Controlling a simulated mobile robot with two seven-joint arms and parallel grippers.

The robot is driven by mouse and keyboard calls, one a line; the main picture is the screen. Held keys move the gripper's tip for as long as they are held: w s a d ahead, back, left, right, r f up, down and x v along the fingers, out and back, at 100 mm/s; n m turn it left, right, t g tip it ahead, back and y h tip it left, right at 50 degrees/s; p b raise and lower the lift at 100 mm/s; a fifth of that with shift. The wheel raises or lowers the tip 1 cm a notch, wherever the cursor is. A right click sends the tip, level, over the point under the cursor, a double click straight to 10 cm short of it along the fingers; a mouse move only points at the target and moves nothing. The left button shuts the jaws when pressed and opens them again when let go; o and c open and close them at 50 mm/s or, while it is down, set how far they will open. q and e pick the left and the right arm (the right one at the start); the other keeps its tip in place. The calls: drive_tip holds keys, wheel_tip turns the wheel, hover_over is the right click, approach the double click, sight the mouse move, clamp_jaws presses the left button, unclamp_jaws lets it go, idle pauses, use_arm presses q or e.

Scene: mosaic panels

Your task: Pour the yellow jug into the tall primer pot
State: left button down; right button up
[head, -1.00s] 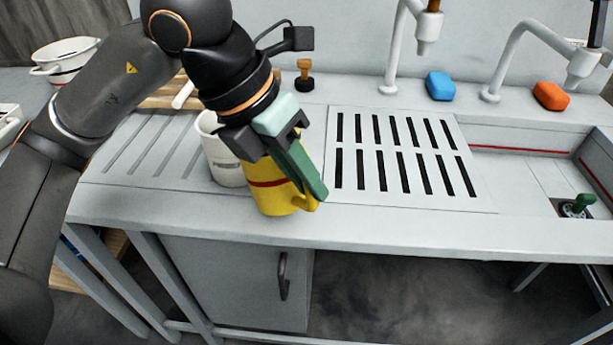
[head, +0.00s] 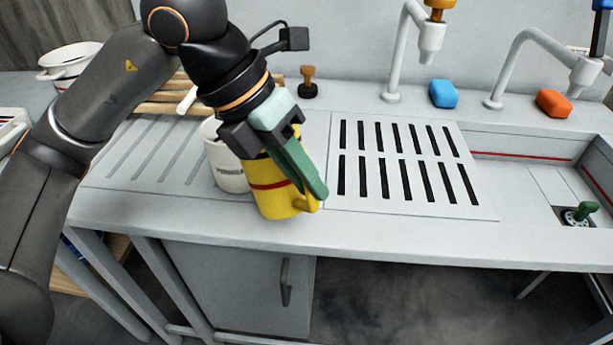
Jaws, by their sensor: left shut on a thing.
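The yellow jug (head: 275,200) has a dark red band and a handle at its lower right. It is near the front edge of the counter, close to upright. My left gripper (head: 297,172) is shut on it from above and covers much of its top. A white pot with a printed label (head: 229,172), seemingly the tall primer pot, stands just behind and left of the jug, partly hidden by the gripper. I cannot tell whether the jug touches the counter or the pot. My right gripper is not in view.
A slotted drain grate (head: 405,165) lies right of the jug, with a sink (head: 520,150) beyond it. A blue block (head: 443,94), an orange block (head: 553,104) and a wooden-handled stamp (head: 308,82) stand along the back. A white bowl (head: 68,62) is at the far left.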

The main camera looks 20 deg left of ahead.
use_arm(q)
drive_tip(key=shift+w+a+r+n+g+h+p, duration=0.1)
drive_tip(key=shift+w+a+r+g+h+p, duration=0.15)
drive_tip(key=shift+a+r+h, duration=0.35)
drive_tip(key=shift+w+a+r+n+g+h+p, duration=0.15)
drive_tip(key=shift+w+a+r+g+h, duration=0.15)
drive_tip(key=shift+r, duration=0.55)
drive_tip(key=shift+w+a+r+n+g+h+p, duration=0.1)
drive_tip(key=shift+w+a+r+g+h+p, duration=0.1)
drive_tip(key=shift+w+a+r+h, duration=0.35)
idle(2.6)
drive_tip(key=shift+w+a+r+n+g+h, duration=0.1)
drive_tip(key=shift+a+r+g+h, duration=0.2)
drive_tip(key=shift+r, duration=0.3)
drive_tip(key=shift+w+a+r+n+g+h, duration=0.1)
drive_tip(key=shift+w+a+r+h, duration=0.1)
drive_tip(key=shift+r+h, duration=0.3)
drive_tip(key=shift+w+a+r+n+g+h, duration=0.15)
drive_tip(key=shift+a+r+h, duration=0.1)
drive_tip(key=shift+r, duration=0.45)
idle(1.6)
